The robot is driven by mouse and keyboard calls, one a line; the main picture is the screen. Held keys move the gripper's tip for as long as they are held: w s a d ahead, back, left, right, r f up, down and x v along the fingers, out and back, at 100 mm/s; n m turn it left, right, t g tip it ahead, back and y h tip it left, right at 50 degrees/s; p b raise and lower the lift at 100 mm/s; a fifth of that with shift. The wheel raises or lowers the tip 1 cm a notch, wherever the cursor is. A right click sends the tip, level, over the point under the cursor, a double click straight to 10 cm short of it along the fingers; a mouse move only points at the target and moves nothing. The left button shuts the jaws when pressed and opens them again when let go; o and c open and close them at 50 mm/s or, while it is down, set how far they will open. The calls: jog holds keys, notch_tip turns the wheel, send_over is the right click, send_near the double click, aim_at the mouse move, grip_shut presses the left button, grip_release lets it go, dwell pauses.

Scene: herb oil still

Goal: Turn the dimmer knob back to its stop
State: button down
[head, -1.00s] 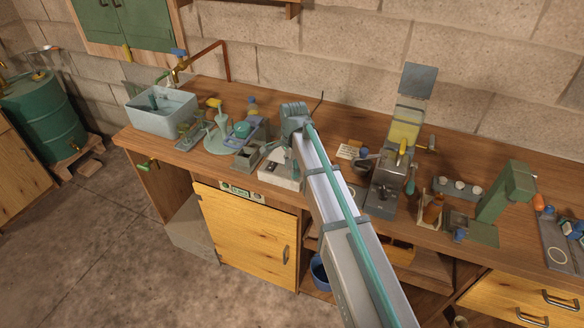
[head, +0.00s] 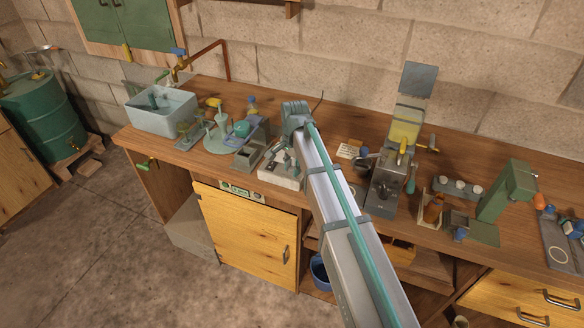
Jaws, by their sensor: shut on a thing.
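My arm reaches up from the bottom right and bends over the bench. My gripper (head: 279,161) is small and partly hidden behind the arm, low over a pale box (head: 275,177) near the bench's front edge. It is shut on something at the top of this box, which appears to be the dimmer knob. The fingers and arm cover the knob, so its angle and any marks cannot be seen.
Right of my arm stand a press-like machine (head: 386,185) and a green stand (head: 506,195). A panel (head: 241,191) sits under the bench edge.

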jog(key=n, duration=0.4)
jog(key=shift+d+n, duration=0.1)
jog(key=shift+n, duration=0.2)
jog(key=n, duration=0.5)
jog(key=shift+b, duration=0.35)
jog(key=n, duration=0.6)
jog(key=shift+w+g, duration=0.1)
jog(key=shift+g, duration=0.3)
jog(key=n, duration=0.5)
jog(key=shift+d, duration=0.1)
jog(key=c, duration=0.9)
grip_release()
jog(key=shift+r, duration=0.1)
notch_tip(320, 180, up, 12)
jog(key=shift+w, duration=0.3)
